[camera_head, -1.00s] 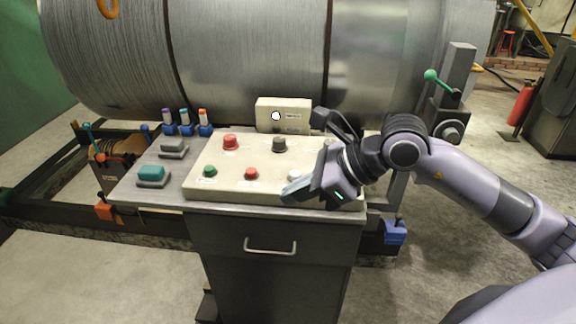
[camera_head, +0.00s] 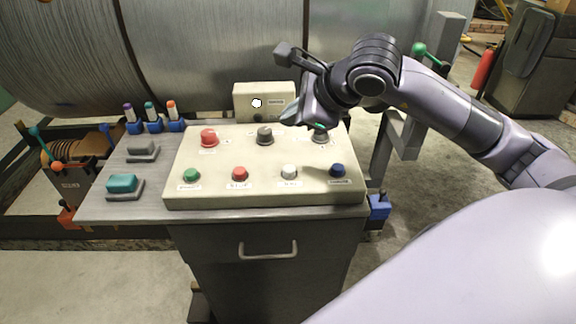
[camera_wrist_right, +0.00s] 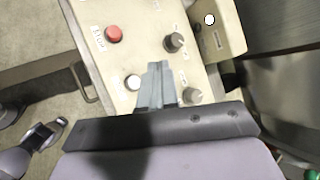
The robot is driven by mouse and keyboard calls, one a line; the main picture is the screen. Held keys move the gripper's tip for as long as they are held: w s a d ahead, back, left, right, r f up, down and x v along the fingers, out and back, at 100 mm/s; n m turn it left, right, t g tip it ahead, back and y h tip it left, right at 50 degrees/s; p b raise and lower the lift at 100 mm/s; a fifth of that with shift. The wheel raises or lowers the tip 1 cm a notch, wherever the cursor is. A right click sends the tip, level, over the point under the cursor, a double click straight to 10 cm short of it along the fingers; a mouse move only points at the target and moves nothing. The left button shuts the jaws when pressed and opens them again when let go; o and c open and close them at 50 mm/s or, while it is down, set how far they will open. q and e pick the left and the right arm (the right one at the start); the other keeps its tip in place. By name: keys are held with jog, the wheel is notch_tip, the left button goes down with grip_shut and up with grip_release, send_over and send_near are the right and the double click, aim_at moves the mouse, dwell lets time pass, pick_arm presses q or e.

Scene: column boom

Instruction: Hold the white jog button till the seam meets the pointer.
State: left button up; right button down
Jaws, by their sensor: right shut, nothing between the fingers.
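The white jog button (camera_head: 289,171) stands in the front row of the cream control panel (camera_head: 265,194), uncovered in the head view. It also shows in the right wrist view (camera_wrist_right: 132,82), just left of my fingers. My right gripper (camera_head: 290,113) is shut and empty, raised over the back of the panel, apart from the button in the head view. Its closed fingertips also show in the wrist view (camera_wrist_right: 158,68). The large metal drum (camera_head: 215,45) behind has dark lines running around it; I cannot tell a lengthwise seam or the pointer. My left gripper is out of view.
A red button (camera_head: 240,174) and a blue button (camera_head: 338,170) flank the white one. Dark knobs (camera_head: 265,135) stand behind. A cream box with a white lamp (camera_head: 257,103) stands at the back. Bottles (camera_head: 152,122) stand in blue holders at the left.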

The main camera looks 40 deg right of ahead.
jog(key=shift+f, duration=0.1)
jog(key=b, duration=0.5)
send_over(292, 170)
notch_tip(292, 170, down, 8)
jog(key=shift+r, duration=0.2)
jog(key=shift+f+b, duration=0.5)
jog(key=shift+b, duration=0.1)
dwell(0.6)
dwell(0.6)
jog(key=shift+f+b, duration=0.45)
jog(key=shift+b, duration=0.3)
